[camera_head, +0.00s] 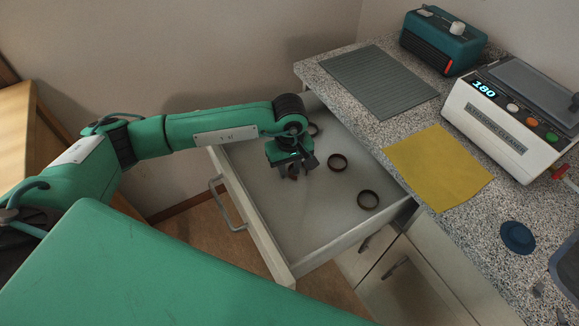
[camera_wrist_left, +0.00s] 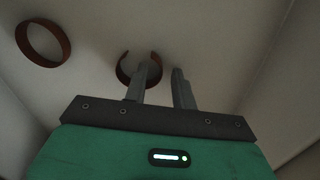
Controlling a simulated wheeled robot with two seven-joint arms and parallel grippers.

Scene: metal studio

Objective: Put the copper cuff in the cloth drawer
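The copper cuff (camera_wrist_left: 124,70), a dark copper band with a gap, shows in the left wrist view behind one finger of my left gripper (camera_wrist_left: 162,75). In the head view a small copper piece, apparently this cuff (camera_head: 293,177), shows just under my left gripper (camera_head: 295,170), which points down into the open drawer (camera_head: 246,201). The fingers are apart with a clear space between them. The finger hides part of the cuff; I cannot tell whether they touch. No cloth shows inside this drawer. My right gripper is not in view.
Closed dark rings (camera_head: 337,162) and (camera_head: 368,199) lie in the drawer, with another ring (camera_head: 314,130) behind my gripper. The counter holds a yellow cloth (camera_head: 438,167), a grey ribbed mat (camera_head: 378,80), an ultrasonic cleaner (camera_head: 505,125) and a teal device (camera_head: 443,40).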

